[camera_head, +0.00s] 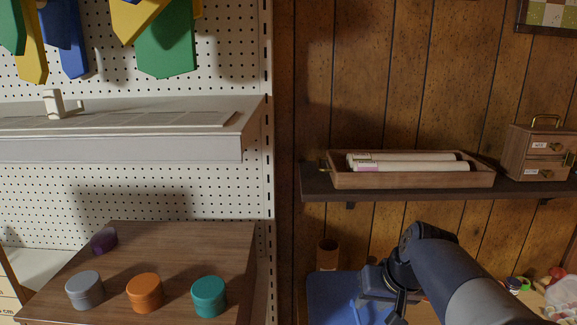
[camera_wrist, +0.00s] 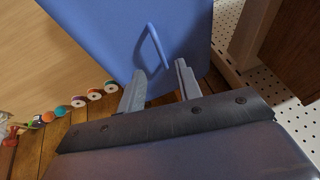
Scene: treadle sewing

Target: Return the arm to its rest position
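My arm (camera_head: 440,268) reaches in from the lower right of the head view, bent at a dark joint. Its end is low over a blue panel, and the fingertips are hidden there. In the wrist view my gripper (camera_wrist: 162,70) is open, with a clear gap between its two grey fingers. A blue panel (camera_wrist: 105,30) with a loop handle (camera_wrist: 154,46) lies beyond the fingertips. The handle's lower end shows between the tips in the picture, but neither finger closes on it. The blue panel also shows in the head view (camera_head: 333,296).
A dark wall shelf (camera_head: 400,194) holds a wooden tray (camera_head: 415,181) of rolls and a small drawer box (camera_head: 540,155). Grey (camera_head: 85,291), orange (camera_head: 145,293) and teal (camera_head: 209,297) round tins stand on a brown surface at left. Several spools (camera_wrist: 94,94) lie left of my fingers.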

